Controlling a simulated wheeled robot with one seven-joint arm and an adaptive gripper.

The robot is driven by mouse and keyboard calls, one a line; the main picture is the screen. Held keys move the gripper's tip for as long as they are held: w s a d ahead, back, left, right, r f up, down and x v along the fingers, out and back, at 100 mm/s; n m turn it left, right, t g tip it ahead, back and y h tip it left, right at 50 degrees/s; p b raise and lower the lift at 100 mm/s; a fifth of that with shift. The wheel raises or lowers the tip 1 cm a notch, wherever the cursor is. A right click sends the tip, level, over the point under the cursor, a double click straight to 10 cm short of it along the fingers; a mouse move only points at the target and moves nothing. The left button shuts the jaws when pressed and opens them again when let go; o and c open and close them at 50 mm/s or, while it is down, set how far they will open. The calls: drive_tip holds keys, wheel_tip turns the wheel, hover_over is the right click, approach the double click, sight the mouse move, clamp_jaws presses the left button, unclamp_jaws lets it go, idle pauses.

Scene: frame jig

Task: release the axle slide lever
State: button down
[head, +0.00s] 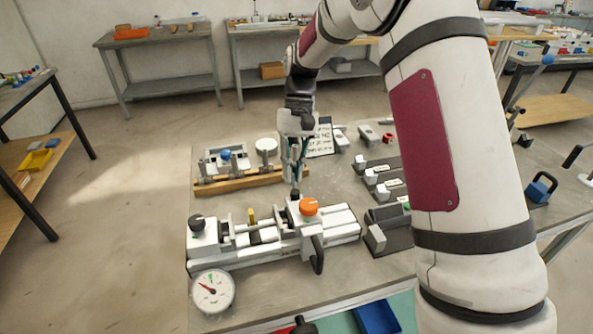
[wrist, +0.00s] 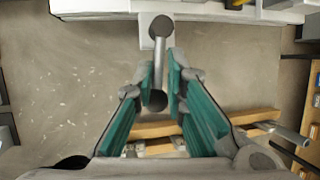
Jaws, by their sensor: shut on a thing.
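The white frame jig (head: 338,225) stands on the bench, with a black knob (head: 197,226) at its left and an orange knob (head: 309,206) near its middle. My gripper (head: 295,180) points down just behind the orange knob. In the wrist view, its teal fingers (wrist: 161,75) are closed around a metal rod with dark ball ends, which looks like the slide lever (wrist: 159,48). One ball lies between the fingers and the other is beyond the tips, near the jig's edge. In the head view the lever is mostly hidden by the fingers.
A wooden rack (head: 235,183) with upright metal pins lies behind the jig, close to my gripper. A round dial gauge (head: 213,291) is at the jig's front left. Grey blocks (head: 375,239) stand to its right. A black hooked handle (head: 318,256) hangs at the jig's front.

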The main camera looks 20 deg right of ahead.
drive_tip(key=shift+w+a+r+n, duration=0.1)
drive_tip(key=shift+w+a+n, duration=0.15)
drive_tip(key=shift+a+n, duration=0.25)
idle(0.7)
drive_tip(key=c, duration=1.7)
unclamp_jaws()
drive_tip(key=shift+s+d, duration=0.1)
drive_tip(key=shift+d, duration=0.05)
drive_tip(key=v, duration=1.2)
